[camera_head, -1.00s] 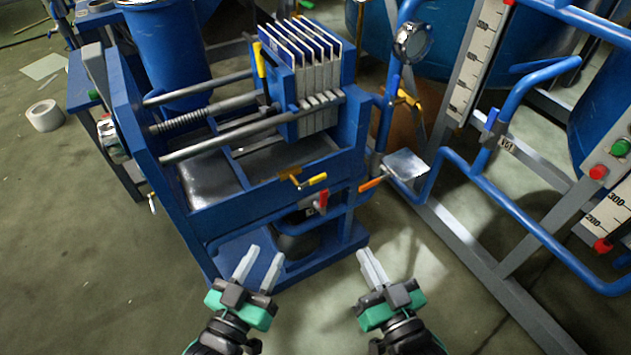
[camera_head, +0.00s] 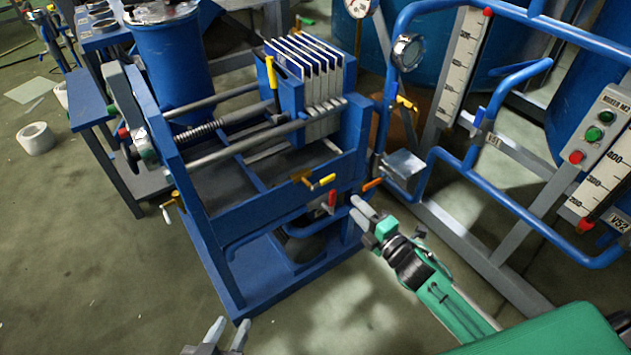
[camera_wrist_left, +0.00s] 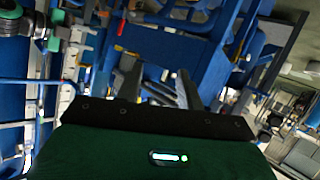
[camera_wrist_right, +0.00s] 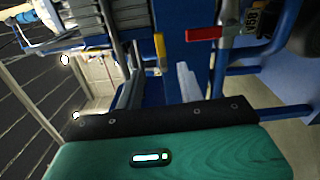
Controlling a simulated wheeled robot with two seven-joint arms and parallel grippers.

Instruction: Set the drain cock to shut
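Small lever handles sit on the blue filter press frame (camera_head: 270,215); I cannot tell which is the drain cock. A yellow lever (camera_head: 323,181) points right from a brass valve on the front beam. Just below it, a red lever (camera_head: 332,198) stands near upright in the head view. The right wrist view shows the yellow lever (camera_wrist_right: 160,48) and the red lever (camera_wrist_right: 204,34) ahead of the fingers. My right gripper (camera_head: 354,208) is open and empty, just right of and below the red lever. My left gripper (camera_head: 231,328) is open and empty at the bottom edge, away from the levers.
An orange handle (camera_head: 372,184) and a grey metal box (camera_head: 403,167) are close above my right gripper. Blue pipes (camera_head: 470,178) and a grey rail frame (camera_head: 470,240) stand to the right. Open floor (camera_head: 110,280) lies at the left.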

